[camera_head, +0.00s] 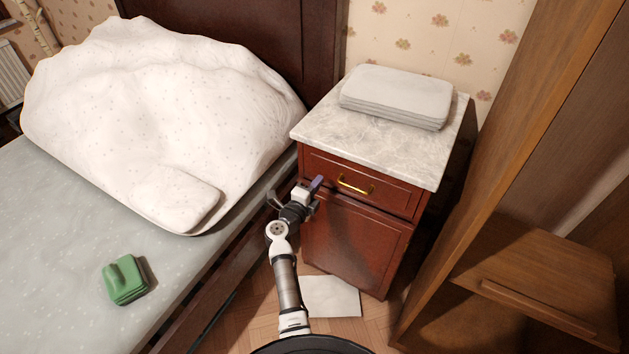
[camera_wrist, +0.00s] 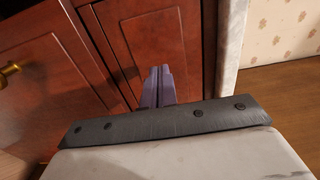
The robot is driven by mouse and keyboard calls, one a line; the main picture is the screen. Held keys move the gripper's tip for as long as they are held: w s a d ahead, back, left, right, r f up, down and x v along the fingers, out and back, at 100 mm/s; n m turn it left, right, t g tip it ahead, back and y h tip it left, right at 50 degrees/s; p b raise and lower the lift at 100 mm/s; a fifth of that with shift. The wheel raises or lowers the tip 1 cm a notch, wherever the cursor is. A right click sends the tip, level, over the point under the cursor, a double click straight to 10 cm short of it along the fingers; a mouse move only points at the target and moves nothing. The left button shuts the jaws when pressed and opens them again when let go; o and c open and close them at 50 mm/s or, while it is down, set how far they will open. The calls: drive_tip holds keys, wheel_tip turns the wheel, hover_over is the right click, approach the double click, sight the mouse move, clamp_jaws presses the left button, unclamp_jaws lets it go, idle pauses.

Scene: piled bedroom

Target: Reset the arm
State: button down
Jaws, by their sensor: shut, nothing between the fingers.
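My gripper (camera_head: 316,184) is at the end of my arm, in front of the left part of the nightstand (camera_head: 360,236), near its drawer (camera_head: 362,184). In the wrist view, the purple fingers of my gripper (camera_wrist: 158,86) are together with nothing between them. They point toward the red-brown wood front of the nightstand (camera_wrist: 152,40). I cannot tell whether the fingertips touch the wood. The drawer looks shut, and its brass handle (camera_head: 355,185) is to the right of my gripper.
A folded white stack (camera_head: 397,95) lies on the marble top. The bed (camera_head: 60,230) at the left holds a bulky white duvet (camera_head: 160,110) and a green object (camera_head: 125,280). A wooden shelf unit (camera_head: 540,285) stands at the right. A white sheet (camera_head: 331,296) lies on the floor.

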drive_tip(key=b+v, duration=0.1)
drive_tip(key=v, duration=0.9)
drive_tip(key=shift+w, duration=0.1)
